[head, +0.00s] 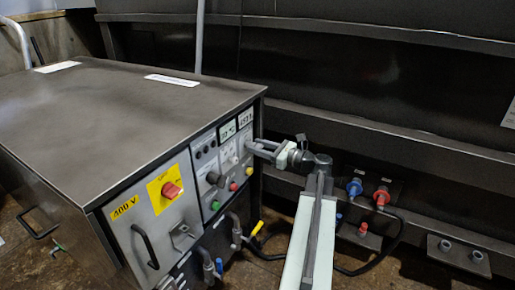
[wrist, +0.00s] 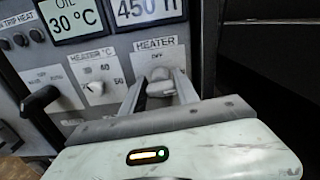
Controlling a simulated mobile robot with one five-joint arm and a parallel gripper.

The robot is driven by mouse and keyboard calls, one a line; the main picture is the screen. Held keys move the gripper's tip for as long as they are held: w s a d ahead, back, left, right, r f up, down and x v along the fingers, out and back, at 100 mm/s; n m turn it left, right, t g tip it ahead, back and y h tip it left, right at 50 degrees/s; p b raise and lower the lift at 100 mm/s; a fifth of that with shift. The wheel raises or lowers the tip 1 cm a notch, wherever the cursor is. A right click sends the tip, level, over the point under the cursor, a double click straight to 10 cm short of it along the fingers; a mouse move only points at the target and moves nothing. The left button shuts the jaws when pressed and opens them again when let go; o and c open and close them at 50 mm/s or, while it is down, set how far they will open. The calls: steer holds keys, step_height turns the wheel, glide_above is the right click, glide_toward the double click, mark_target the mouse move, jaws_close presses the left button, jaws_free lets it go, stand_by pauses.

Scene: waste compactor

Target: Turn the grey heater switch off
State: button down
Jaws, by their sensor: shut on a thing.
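The grey heater switch (wrist: 160,79) sits on the panel under the label HEATER in the wrist view, with an OFF mark just above it. My gripper (wrist: 160,88) has one finger on each side of the switch and is shut on it. Which mark the switch points to is hard to tell. In the head view my gripper (head: 256,149) reaches the right part of the cabinet's front panel from the right, and its fingers hide the switch there.
Left of the switch are a white HEATER °C dial (wrist: 95,87) and a black lever knob (wrist: 41,101). A red rotary switch (head: 171,190) on a yellow plate is on the cabinet (head: 125,90). Blue (head: 354,188) and red (head: 381,197) couplings stand at the right.

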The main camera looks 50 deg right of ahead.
steer(key=n, duration=0.4)
steer(key=shift+s+a+f, duration=0.1)
steer(key=shift+a, duration=0.05)
steer(key=n, duration=0.4)
steer(key=shift+f+n, duration=0.1)
steer(key=shift+n, duration=0.2)
steer(key=n, duration=0.4)
steer(key=shift+a+f+n, duration=0.1)
steer(key=shift+n, duration=0.2)
steer(key=shift+n+b, duration=0.3)
steer(key=shift+n, duration=1.6)
steer(key=c, duration=0.9)
jaws_free()
steer(key=shift+s, duration=0.1)
steer(key=v, duration=0.7)
steer(key=shift+s, duration=0.35)
